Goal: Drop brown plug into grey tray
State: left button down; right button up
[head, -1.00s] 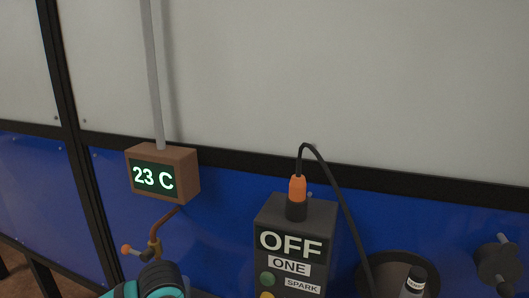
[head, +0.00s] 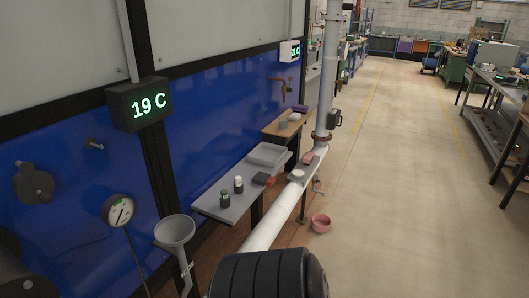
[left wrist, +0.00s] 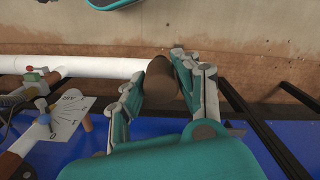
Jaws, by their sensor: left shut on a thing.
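In the left wrist view my left gripper (left wrist: 157,72) is shut on a brown plug (left wrist: 161,80), a short rounded cylinder held between its two teal and grey fingers. Its far end is towards the white pipe (left wrist: 95,67). A light grey tray (head: 267,154) lies at the back of a grey shelf (head: 217,207) beside the blue wall in the head view. Neither the plug nor my left fingers show in the head view.
Small dark bottles (head: 225,199) and a red-and-black block (head: 263,179) are on the grey shelf. A white pipe (head: 273,218) runs alongside it. A funnel (head: 174,231) stands at the front left. A pink bowl (head: 320,222) sits on the floor. The aisle at right is clear.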

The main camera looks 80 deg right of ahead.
aim_at(264, 156)
jog(key=k+z, duration=0.35)
jog(key=k+l+z, duration=0.1)
jog(key=z, duration=0.3)
jog(key=k+l+z, duration=0.2)
jog(key=z, duration=0.15)
jog(key=i+l+z, duration=0.15)
jog(key=z, duration=0.25)
jog(key=i+z, duration=0.55)
jog(key=z, duration=0.25)
jog(key=i+j+z, duration=0.1)
jog(key=i+z, duration=0.25)
jog(key=i+j, duration=0.25)
jog(key=i+l+u, duration=0.1)
jog(key=i+l, duration=0.2)
jog(key=i+l+u, duration=0.15)
jog(key=l, duration=0.25)
jog(key=i+l+u, duration=0.1)
jog(key=i+l, duration=0.25)
jog(key=i+l+u, duration=0.1)
jog(key=l, duration=0.4)
jog(key=i+l+u, duration=0.15)
jog(key=i+l, duration=0.2)
jog(key=i+l+u, duration=0.1)
jog(key=l, duration=0.45)
jog(key=i+l+u, duration=0.1)
jog(key=i+l, duration=0.15)
jog(key=l, duration=0.25)
jog(key=i+l+u, duration=0.15)
jog(key=l, duration=0.3)
